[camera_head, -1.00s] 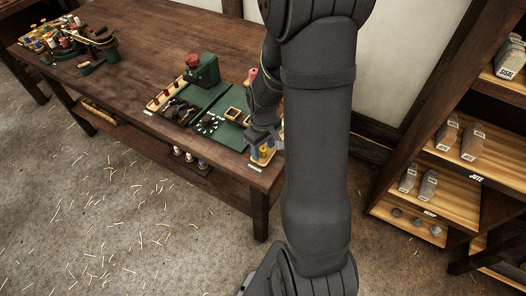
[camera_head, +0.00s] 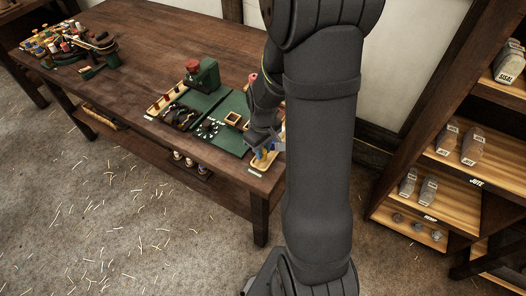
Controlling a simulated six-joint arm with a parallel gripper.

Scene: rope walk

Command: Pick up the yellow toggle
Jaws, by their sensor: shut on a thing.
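My gripper (camera_head: 262,148) is at the table's front right corner, over a small wooden tray (camera_head: 264,161). Its grey fingers are shut on a small yellow thing (camera_head: 259,153), which looks like the yellow toggle. The fingers and wrist hide most of it, so its tilt cannot be told. A small blue piece shows beside the fingers.
The dark wooden table (camera_head: 150,68) holds a green mat with dark coils, a green stand with a red knob (camera_head: 193,66) and small wooden frames. Spools (camera_head: 62,40) crowd the far left. A shelf (camera_head: 440,205) with labelled bundles stands at right.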

